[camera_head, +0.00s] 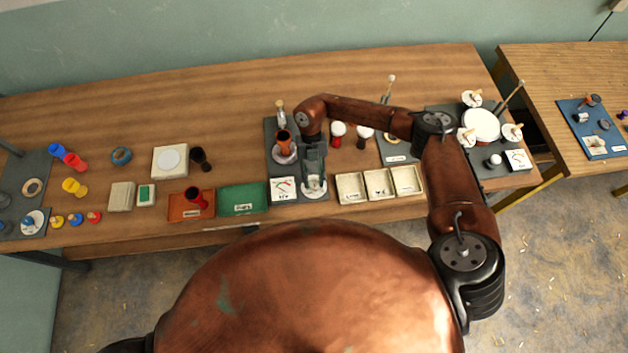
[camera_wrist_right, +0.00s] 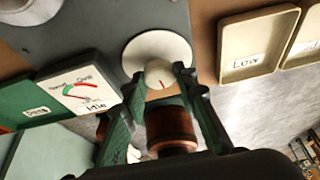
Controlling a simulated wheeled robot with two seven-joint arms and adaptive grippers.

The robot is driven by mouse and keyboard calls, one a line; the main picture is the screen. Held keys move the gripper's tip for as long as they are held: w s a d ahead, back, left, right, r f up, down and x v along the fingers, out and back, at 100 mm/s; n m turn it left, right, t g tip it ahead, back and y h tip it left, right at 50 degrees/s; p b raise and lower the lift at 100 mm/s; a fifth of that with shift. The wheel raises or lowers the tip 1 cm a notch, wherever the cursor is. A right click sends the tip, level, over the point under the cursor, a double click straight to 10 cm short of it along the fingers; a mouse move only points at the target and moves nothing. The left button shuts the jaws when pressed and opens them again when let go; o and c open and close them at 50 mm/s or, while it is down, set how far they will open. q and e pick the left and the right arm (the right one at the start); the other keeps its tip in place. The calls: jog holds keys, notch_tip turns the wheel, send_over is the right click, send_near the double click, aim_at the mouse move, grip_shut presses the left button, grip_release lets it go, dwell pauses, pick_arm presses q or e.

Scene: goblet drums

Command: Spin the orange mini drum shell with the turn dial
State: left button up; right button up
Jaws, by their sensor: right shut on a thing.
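The orange mini drum shell (camera_head: 284,142) stands on a pale round turntable (camera_head: 284,157) on the dark grey board (camera_head: 270,128), left of my right gripper (camera_head: 314,184). The turn dial (camera_head: 314,195) is a white disc at the board's front edge. In the right wrist view its cream knob (camera_wrist_right: 159,72) with a red mark sits between my right fingertips, which are shut on it. A gauge card (camera_head: 283,188) lies left of the dial; it reads "Idle" in the wrist view (camera_wrist_right: 86,93). My left gripper is out of view.
Three labelled cream trays (camera_head: 378,184) stand close to the right of the dial. Green (camera_head: 243,198) and red (camera_head: 178,212) trays lie to the left; the red one holds a red goblet. A tool (camera_head: 281,112) stands behind the shell.

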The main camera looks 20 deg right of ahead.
jog(key=n+h+b, duration=0.1)
jog(key=n, duration=0.1)
jog(key=n+b, duration=0.1)
jog(key=n, duration=0.1)
jog(key=shift+a+n+h+b, duration=0.15)
jog(key=shift+n+h+b, duration=0.2)
jog(key=shift+n+h, duration=0.05)
jog(key=n+t+h+b, duration=0.1)
jog(key=n, duration=0.3)
jog(key=shift+a+b, duration=0.1)
jog(key=shift+b, duration=0.3)
jog(key=shift+h, duration=0.3)
jog(key=shift+r, duration=0.1)
jog(key=o, duration=1.1)
jog(key=v, duration=1.2)
